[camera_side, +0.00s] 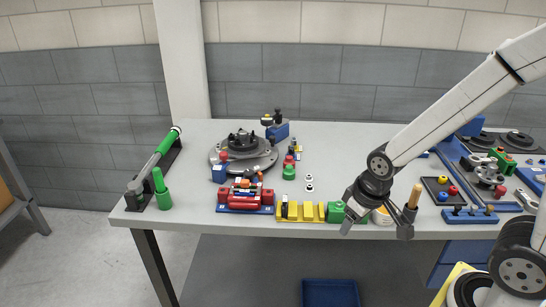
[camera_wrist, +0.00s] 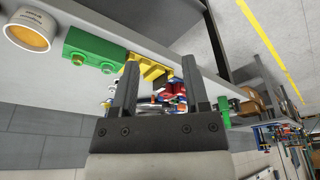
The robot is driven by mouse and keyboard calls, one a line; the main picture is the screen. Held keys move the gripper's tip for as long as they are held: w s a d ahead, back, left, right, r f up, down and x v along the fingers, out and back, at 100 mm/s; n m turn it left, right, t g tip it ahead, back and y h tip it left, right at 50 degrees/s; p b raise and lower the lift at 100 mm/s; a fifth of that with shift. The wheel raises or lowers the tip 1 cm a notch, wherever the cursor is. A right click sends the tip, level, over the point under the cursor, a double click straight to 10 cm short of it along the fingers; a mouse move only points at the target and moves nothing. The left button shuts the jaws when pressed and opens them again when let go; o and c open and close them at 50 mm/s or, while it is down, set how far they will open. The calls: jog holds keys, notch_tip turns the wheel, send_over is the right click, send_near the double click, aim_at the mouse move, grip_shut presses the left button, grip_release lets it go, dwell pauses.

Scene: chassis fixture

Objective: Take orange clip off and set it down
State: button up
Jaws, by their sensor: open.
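A small orange piece (camera_side: 259,175), perhaps the orange clip, shows at the red and blue fixture (camera_side: 236,207) near the table's front edge. Its exact shape and how it is attached are too small to tell. My gripper (camera_side: 348,215) is to the right of the fixture, by the table's front edge, and apart from it. In the wrist view my gripper (camera_wrist: 160,65) has its two dark fingers spread with nothing held between them. The red and blue fixture (camera_wrist: 174,92) shows farther off between the fingers, partly hidden by the right finger.
A yellow block row (camera_side: 302,211) and a green block (camera_side: 335,211) lie between fixture and gripper. A round turntable (camera_side: 215,158) stands behind the fixture. A green tool (camera_side: 160,190) stands at left. The right side is crowded; the back middle of the table (camera_side: 335,145) is clear.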

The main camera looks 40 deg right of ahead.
jog(key=shift+c, duration=1)
notch_tip(320, 180, up, 2)
jog(key=n+g, duration=0.2)
jog(key=n, duration=0.6)
send_over(245, 181)
jog(key=shift+s+d+r, duration=0.1)
jog(key=shift+s+r, duration=0.05)
jog(key=shift+s, duration=0.25)
jog(key=shift+w+n+g, duration=0.3)
jog(key=shift+w+n, duration=0.15)
jog(key=shift+n, duration=0.05)
jog(key=shift+f, duration=0.2)
jog(key=shift+f, duration=3.9)
grip_shut()
